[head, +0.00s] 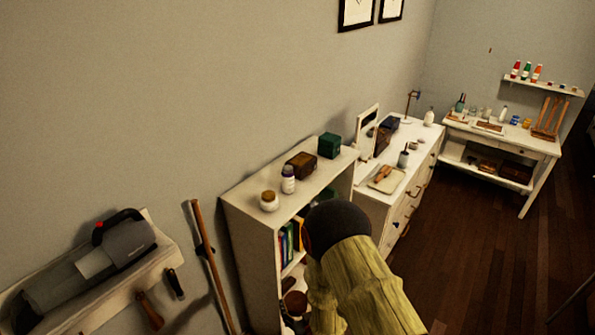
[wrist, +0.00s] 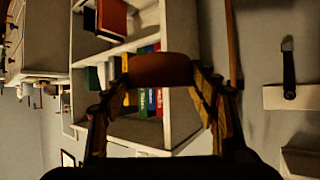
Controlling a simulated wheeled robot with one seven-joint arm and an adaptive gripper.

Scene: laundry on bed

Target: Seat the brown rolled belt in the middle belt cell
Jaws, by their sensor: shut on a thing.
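My gripper (wrist: 160,75) is shut on the brown rolled belt (wrist: 160,68) in the wrist view. The belt shows as a smooth brown band between the two fingertips, held up in the air in front of a white bookcase. In the head view my own arm stands in front of the bookcase, and I cannot make out the gripper or the belt there. I cannot make out the middle belt cell in either view.
The white bookcase (head: 245,217) holds upright books, with a green box (head: 329,146), a brown box (head: 301,165) and jars on top. A white dresser (head: 374,207) and a desk (head: 546,150) stand beyond. A wall shelf (head: 160,255) holds a handheld vacuum (head: 90,265). Dark floor at right is open.

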